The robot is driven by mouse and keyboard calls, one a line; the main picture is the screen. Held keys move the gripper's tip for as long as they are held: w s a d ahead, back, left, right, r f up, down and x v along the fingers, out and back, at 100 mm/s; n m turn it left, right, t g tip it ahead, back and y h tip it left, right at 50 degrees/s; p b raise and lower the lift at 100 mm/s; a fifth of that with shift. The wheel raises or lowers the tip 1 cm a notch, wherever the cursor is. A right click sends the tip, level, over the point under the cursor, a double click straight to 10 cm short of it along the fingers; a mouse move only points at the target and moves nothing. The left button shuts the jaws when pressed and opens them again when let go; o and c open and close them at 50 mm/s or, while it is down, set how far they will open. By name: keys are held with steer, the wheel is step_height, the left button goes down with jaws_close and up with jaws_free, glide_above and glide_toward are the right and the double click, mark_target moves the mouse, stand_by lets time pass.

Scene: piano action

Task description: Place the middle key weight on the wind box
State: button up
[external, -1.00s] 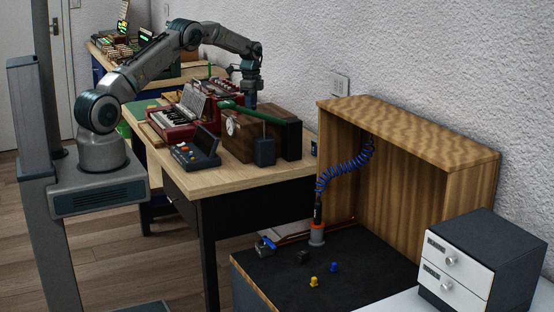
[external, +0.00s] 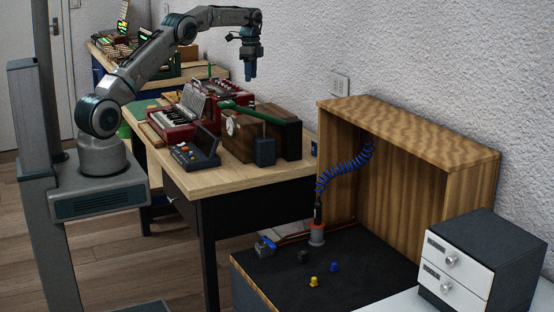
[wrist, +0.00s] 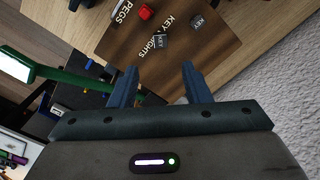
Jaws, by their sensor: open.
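My gripper (wrist: 160,88) is open, with nothing visible between its two blue fingers. In the external view my gripper (external: 250,78) hangs above the back of the workbench, behind a brown wooden box with a round gauge (external: 240,137), which may be the wind box. In the wrist view a brown board (wrist: 125,42) is lettered PEGS and KEY WEIGHTS. A small grey key weight (wrist: 161,41) lies on its lettering, beyond the fingertips. Another grey key weight (wrist: 197,21) lies farther right. I cannot tell which is the middle one. The weights are not distinguishable in the external view.
A red block (wrist: 146,11) sits by the PEGS lettering. A green lamp arm (external: 250,112) crosses over the brown box. A red keyboard instrument (external: 172,125) and a dark blue device (external: 196,150) stand to the left. The wall is close on the right.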

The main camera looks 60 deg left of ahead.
steer(key=s+d+r+n+t, duration=0.1)
steer(key=s+d+r+n, duration=0.1)
steer(key=s+d+r, duration=0.6)
steer(key=s+d+r+n+t, duration=0.1)
steer(key=s+d+r+n, duration=0.2)
steer(key=s+d+r, duration=0.45)
steer(key=s+d+f+n, duration=0.1)
steer(key=s+d+f, duration=0.2)
steer(key=s, duration=0.4)
steer(key=s+d+f+n+t, duration=0.1)
steer(key=s+d+f, duration=0.2)
steer(key=s+d, duration=0.2)
steer(key=s+d+f+n, duration=0.2)
steer(key=s+d, duration=0.3)
steer(key=s, duration=0.6)
steer(key=shift+f+t, duration=0.3)
steer(key=shift+f, duration=0.15)
